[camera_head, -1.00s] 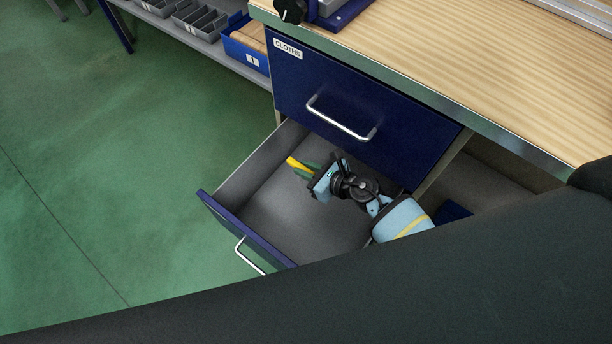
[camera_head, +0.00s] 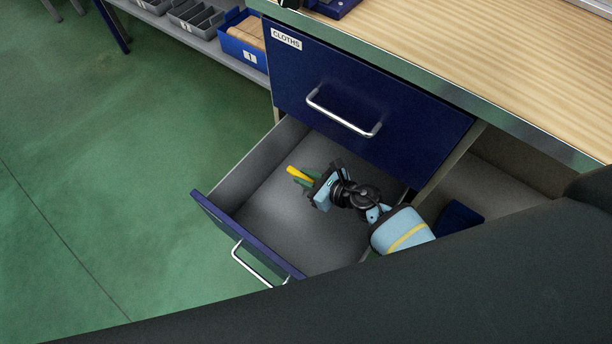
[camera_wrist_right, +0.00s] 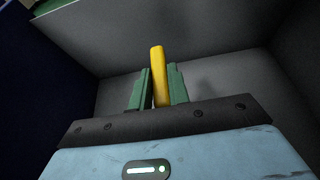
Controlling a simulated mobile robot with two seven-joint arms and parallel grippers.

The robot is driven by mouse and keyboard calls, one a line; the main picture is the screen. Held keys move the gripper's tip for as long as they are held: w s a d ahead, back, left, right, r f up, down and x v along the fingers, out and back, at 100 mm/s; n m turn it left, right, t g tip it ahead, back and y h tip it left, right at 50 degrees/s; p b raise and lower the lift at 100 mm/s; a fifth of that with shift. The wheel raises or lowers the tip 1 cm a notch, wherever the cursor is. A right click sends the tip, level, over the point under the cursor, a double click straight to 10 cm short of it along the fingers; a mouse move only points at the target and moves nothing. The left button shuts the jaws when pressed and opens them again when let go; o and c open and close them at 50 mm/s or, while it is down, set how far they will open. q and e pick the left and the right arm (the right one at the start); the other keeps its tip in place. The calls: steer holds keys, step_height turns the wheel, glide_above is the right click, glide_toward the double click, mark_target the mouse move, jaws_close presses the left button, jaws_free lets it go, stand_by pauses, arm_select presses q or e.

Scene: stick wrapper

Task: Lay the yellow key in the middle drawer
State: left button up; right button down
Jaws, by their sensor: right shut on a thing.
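The yellow key (camera_head: 297,173) is held between the green fingers of my right gripper (camera_head: 305,179), inside the open drawer (camera_head: 285,225). In the right wrist view the key (camera_wrist_right: 158,75) stands out past the fingertips of the gripper (camera_wrist_right: 159,88), with the grey drawer walls and floor around it. I cannot tell whether the key touches the drawer floor. The open drawer is below a shut blue drawer labelled CLOTHS (camera_head: 287,40) and holds nothing else that I can see. My left gripper is not in view.
The wooden bench top (camera_head: 480,60) lies above the drawers. The shut drawer's metal handle (camera_head: 343,115) juts out over the open drawer. A blue bin (camera_head: 243,40) and grey trays stand on a shelf at the back left. Green floor is clear at the left.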

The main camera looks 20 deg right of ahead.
steer(key=shift+f, duration=0.2)
steer(key=c, duration=1.3)
jaws_free()
steer(key=shift+c, duration=0.2)
steer(key=shift+r, duration=0.1)
steer(key=shift+r+p, duration=0.8)
steer(key=shift+r, duration=0.05)
steer(key=p+v, duration=0.2)
steer(key=v, duration=0.9)
steer(key=shift+s+d+p, duration=0.3)
steer(key=shift+s, duration=0.1)
steer(key=shift+f, duration=0.1)
